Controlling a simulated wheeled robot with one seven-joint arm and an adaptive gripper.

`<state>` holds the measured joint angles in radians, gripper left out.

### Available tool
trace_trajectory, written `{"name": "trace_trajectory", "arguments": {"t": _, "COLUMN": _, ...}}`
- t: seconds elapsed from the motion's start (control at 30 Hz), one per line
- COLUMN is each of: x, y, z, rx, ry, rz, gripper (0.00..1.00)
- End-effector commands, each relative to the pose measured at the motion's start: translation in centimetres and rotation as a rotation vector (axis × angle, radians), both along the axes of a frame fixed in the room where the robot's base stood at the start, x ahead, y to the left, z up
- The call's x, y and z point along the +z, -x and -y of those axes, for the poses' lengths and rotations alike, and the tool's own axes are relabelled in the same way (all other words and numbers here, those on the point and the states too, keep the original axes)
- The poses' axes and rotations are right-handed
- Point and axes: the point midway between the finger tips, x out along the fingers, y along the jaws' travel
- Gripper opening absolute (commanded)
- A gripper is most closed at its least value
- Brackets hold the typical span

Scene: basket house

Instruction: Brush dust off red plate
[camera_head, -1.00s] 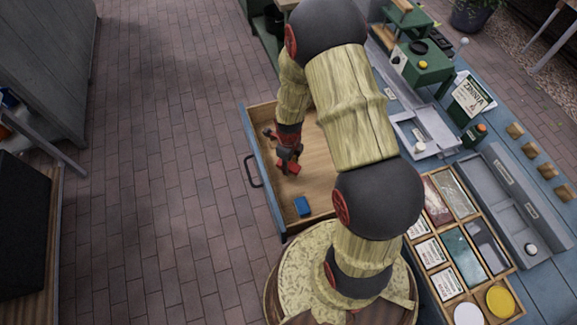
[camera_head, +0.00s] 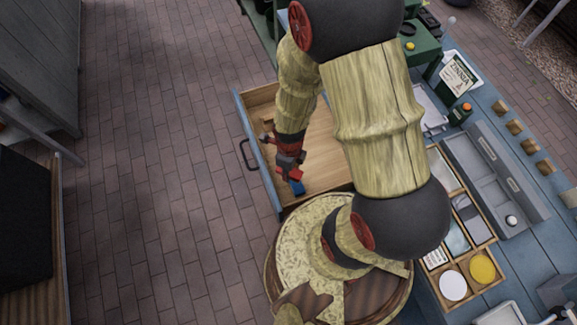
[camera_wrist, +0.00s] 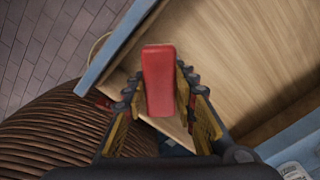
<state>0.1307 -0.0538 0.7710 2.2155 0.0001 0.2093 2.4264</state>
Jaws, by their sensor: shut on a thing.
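My gripper (camera_head: 289,168) is low over the open wooden drawer (camera_head: 325,150). It is shut on a red, rounded block-like thing (camera_wrist: 158,80), which sticks out between the fingers in the wrist view. Whether this is a brush is not clear. A small blue block (camera_head: 297,187) lies in the drawer just below the red thing, near the drawer's near end. I cannot make out a red plate or dust; my arm hides part of the workbench.
The blue workbench (camera_head: 540,240) is at the right, with a compartment tray (camera_head: 489,250) holding a white round (camera_head: 453,286) and a yellow round (camera_head: 482,268). A green machine (camera_head: 418,45) stands behind. The brick floor (camera_head: 150,180) at left is clear.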

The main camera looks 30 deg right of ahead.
Motion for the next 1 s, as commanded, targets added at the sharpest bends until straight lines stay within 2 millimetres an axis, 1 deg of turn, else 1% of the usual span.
{"name": "trace_trajectory", "arguments": {"t": 0.13, "x": 0.0, "y": 0.0, "z": 0.0, "rx": 0.000, "ry": 0.000, "rz": 0.000, "gripper": 0.00}}
{"name": "trace_trajectory", "arguments": {"t": 0.17, "x": 0.0, "y": 0.0, "z": 0.0, "rx": 0.000, "ry": 0.000, "rz": 0.000, "gripper": 0.26}}
{"name": "trace_trajectory", "arguments": {"t": 0.5, "x": 0.0, "y": -0.1, "z": 0.0, "rx": 0.000, "ry": 0.000, "rz": 0.000, "gripper": 0.07}}
{"name": "trace_trajectory", "arguments": {"t": 0.67, "x": 0.0, "y": 0.0, "z": 0.0, "rx": 0.043, "ry": 0.000, "rz": 0.000, "gripper": 0.07}}
{"name": "trace_trajectory", "arguments": {"t": 0.77, "x": 0.1, "y": 0.0, "z": 0.0, "rx": 0.150, "ry": 0.000, "rz": 0.000, "gripper": 0.07}}
{"name": "trace_trajectory", "arguments": {"t": 0.87, "x": 0.3, "y": -0.3, "z": 0.0, "rx": 0.325, "ry": 0.000, "rz": 0.001, "gripper": 0.07}}
{"name": "trace_trajectory", "arguments": {"t": 1.0, "x": 0.7, "y": -1.3, "z": 0.1, "rx": 0.623, "ry": 0.001, "rz": 0.002, "gripper": 0.07}}
